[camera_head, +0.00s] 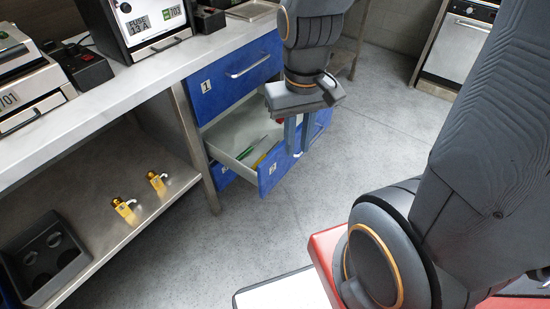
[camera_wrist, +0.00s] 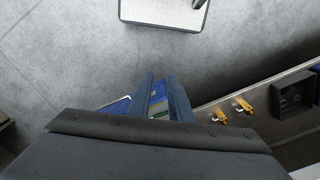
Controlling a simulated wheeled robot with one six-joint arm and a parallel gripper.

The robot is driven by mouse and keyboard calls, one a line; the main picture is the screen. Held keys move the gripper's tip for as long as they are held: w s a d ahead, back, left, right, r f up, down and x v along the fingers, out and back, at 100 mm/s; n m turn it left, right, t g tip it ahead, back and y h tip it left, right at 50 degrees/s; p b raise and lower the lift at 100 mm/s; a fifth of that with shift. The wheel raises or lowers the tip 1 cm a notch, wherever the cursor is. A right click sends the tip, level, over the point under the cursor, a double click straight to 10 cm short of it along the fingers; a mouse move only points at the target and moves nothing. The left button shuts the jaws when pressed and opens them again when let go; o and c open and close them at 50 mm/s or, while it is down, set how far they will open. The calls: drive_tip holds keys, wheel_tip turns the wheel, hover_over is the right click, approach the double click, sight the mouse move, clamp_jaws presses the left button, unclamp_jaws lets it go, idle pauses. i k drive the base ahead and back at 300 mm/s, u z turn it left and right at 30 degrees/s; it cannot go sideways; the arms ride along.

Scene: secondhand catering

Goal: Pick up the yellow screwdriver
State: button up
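A thin yellow item (camera_head: 262,158), which may be the yellow screwdriver, lies inside an open blue-fronted drawer (camera_head: 276,171) under the counter. It is too small to make out its shape. In the wrist view, a small yellowish patch (camera_wrist: 157,99) shows between my fingers. My gripper (camera_head: 297,152) points down over the outer right part of the drawer, to the right of the yellow item. Its two blue-grey fingers are apart with nothing held between them, and the gap also shows in the wrist view (camera_wrist: 159,78).
A green item (camera_head: 246,153) and a red one (camera_head: 280,121) are also in the drawer. The shut drawer labelled 1 (camera_head: 236,77) is above it. Two brass-coloured fittings (camera_head: 125,208) stand on the lower shelf (camera_head: 95,185). The floor right of the drawers (camera_head: 370,140) is clear.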

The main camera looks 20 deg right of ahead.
sight(253, 167)
drive_tip(key=k, duration=1.3)
drive_tip(key=z, duration=0.65)
drive_tip(key=i, duration=1.7)
drive_tip(key=u, duration=0.65)
